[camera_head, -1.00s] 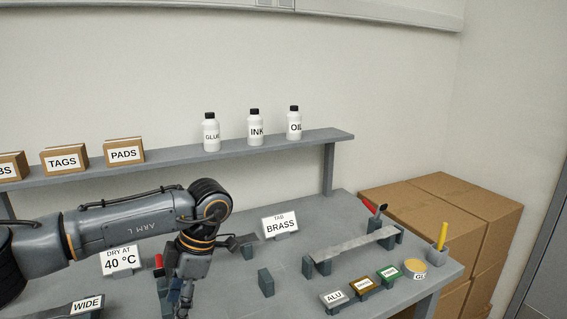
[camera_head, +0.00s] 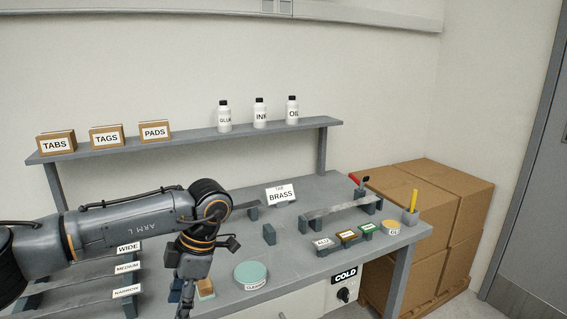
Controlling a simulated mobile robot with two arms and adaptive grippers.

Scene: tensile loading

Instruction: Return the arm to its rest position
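My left arm (camera_head: 130,228), marked ARM L, reaches in from the left over the grey bench (camera_head: 330,180). It bends down at a dark joint with orange rings. My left gripper (camera_head: 186,308) points downward near the bench's front side, at the bottom of the picture. Its fingertips are not clear enough to tell open from shut, and I see nothing plainly held. A small tan-topped block (camera_head: 205,288) and a round teal-topped container (camera_head: 251,275) are beside it on the right. My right gripper is out of view.
A metal strip (camera_head: 340,206) lies across grey supports behind several small labelled trays. A BRASS sign (camera_head: 281,194) stands further back. Left are racks labelled WIDE, MEDIUM and NARROW (camera_head: 127,291). A shelf (camera_head: 190,143) holds boxes and bottles. Cardboard boxes (camera_head: 430,215) stand right of the bench.

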